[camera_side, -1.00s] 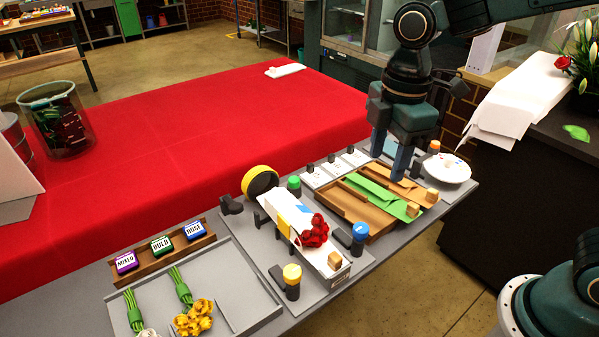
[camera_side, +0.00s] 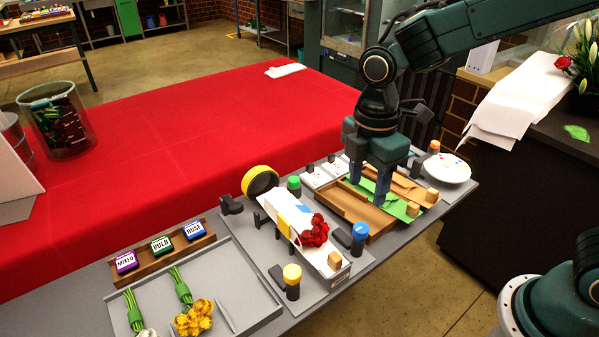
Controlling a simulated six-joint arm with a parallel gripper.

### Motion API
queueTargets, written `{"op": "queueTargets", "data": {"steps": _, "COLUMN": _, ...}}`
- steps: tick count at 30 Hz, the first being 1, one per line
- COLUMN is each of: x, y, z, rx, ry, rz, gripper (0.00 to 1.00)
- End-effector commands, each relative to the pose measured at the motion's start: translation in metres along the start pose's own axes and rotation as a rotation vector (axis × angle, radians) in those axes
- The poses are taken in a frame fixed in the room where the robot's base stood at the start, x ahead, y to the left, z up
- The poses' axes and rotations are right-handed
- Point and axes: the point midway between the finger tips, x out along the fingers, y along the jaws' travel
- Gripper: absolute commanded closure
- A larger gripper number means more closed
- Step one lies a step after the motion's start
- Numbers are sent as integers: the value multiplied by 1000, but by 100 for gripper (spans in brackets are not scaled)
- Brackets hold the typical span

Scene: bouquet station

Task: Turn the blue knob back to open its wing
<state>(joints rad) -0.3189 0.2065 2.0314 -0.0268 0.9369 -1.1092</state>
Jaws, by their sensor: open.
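The blue knob (camera_side: 360,231) sits on a dark post at the right of the grey fixture, with a dark wing (camera_side: 342,238) reaching from it toward the red roses. My gripper (camera_side: 368,194) points down with its fingers apart and nothing between them. It is above the wooden tray of folded sheets, behind the blue knob and apart from it. The white wrapped bouquet with red roses (camera_side: 316,232) lies in the cradle between the posts.
A wooden tray (camera_side: 362,214) with green and brown sheets lies just behind the blue knob. A white round dish (camera_side: 446,168) is at the right. The red cloth behind is mostly clear.

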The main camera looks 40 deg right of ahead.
Motion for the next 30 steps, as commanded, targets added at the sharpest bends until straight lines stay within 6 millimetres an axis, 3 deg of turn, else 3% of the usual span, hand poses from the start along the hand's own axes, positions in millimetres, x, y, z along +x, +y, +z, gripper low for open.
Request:
{"op": "queueTargets", "data": {"steps": 15, "x": 79, "y": -1, "z": 0, "rx": 0, "ry": -2, "rz": -4, "gripper": 50}}
{"op": "queueTargets", "data": {"steps": 21, "x": 97, "y": -1, "z": 0, "rx": 0, "ry": -2, "rz": -2, "gripper": 50}}
{"op": "queueTargets", "data": {"steps": 30, "x": 103, "y": 0, "z": 0, "rx": 0, "ry": 0, "rz": 0, "gripper": 50}}
